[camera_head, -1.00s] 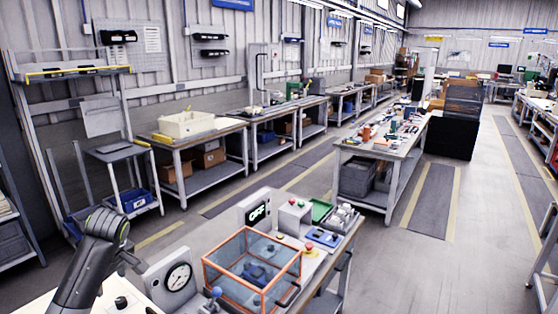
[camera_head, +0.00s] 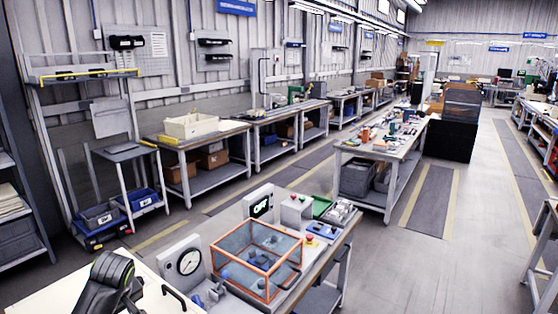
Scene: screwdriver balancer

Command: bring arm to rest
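A dark grey link of my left arm (camera_head: 108,284) shows at the bottom left, low over a pale bench top. No fingertips show on it, so my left gripper is out of view. My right arm and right gripper are not in view either. Right of the arm link stands a white round gauge (camera_head: 189,261). A clear box with an orange frame (camera_head: 256,258) sits on the same bench run, apart from the arm link.
A grey-framed workbench (camera_head: 383,150) with tools stands beyond. Open floor (camera_head: 470,220) lies to the right.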

